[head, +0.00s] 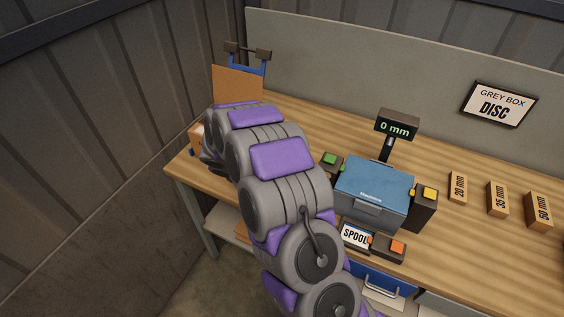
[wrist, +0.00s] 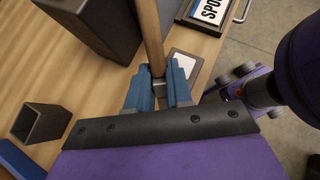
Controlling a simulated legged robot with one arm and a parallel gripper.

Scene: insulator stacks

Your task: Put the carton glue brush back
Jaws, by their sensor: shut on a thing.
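In the wrist view the blue fingers of my gripper (wrist: 159,92) are shut on the carton glue brush (wrist: 150,35). Its pale wooden handle runs up out of the top of the picture, and a grey metal band sits between the fingers. The bristle end is hidden by the gripper. A dark, square, open-topped cup (wrist: 40,122) stands on the bench to the left, apart from the brush; it looks empty. In the head view my arm hides the gripper and the brush.
A large dark block (wrist: 95,25) stands close left of the handle. A pale card (wrist: 185,66) lies right of it, near the bench edge. On the wooden bench (head: 310,125) are a blue box (head: 372,188), a 0 mm display (head: 395,126) and an upright brown board (head: 237,84).

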